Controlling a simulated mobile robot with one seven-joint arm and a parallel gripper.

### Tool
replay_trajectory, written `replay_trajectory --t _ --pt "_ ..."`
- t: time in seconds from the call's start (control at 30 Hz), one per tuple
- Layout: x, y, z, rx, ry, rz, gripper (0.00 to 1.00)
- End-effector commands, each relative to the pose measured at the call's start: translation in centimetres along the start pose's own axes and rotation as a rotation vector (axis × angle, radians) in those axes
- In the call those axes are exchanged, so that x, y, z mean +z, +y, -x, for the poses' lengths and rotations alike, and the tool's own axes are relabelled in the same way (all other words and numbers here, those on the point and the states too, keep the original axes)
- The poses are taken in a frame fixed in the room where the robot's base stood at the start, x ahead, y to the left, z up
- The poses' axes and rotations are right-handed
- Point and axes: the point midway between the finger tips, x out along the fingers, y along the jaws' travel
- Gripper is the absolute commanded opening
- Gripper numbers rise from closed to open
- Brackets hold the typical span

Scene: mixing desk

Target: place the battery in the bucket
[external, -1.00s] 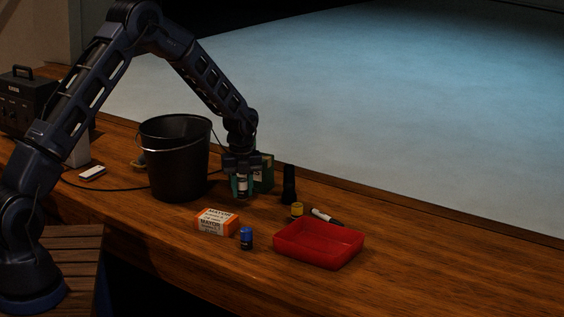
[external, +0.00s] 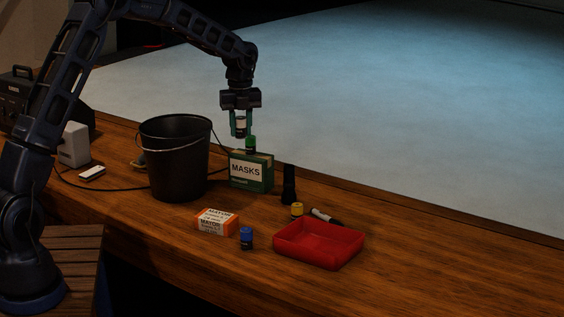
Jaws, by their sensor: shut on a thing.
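My gripper (external: 240,132) is raised above the desk, to the right of the bucket and above the masks box. It is shut on a small upright cylinder with a pale band, which looks like the battery (external: 240,124). The fingers hide part of it, and no label can be read. The black bucket (external: 178,162) stands upright on the desk at left centre, with its thin wire handle down at the side. The held battery is apart from the bucket, a little higher than its rim. The inside bottom of the bucket is hidden.
A green masks box (external: 251,172) stands right of the bucket, with a green-topped canister (external: 251,145) on or behind it. An orange-white box (external: 216,222), blue canister (external: 246,239), yellow canister (external: 296,210), black upright object (external: 289,186), marker (external: 325,216) and red tray (external: 318,247) lie nearby.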

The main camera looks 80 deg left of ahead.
Motion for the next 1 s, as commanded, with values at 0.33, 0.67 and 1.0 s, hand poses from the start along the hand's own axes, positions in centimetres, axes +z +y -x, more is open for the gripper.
replay_trajectory --t 0.33,0.67,1.0 --pt "2.8 2.8 3.3 0.000 0.000 0.019 0.03" --pt "9.3 10.6 3.3 0.000 0.000 0.063 0.03" --pt "14.2 18.4 3.3 -0.001 -0.001 0.101 0.03"
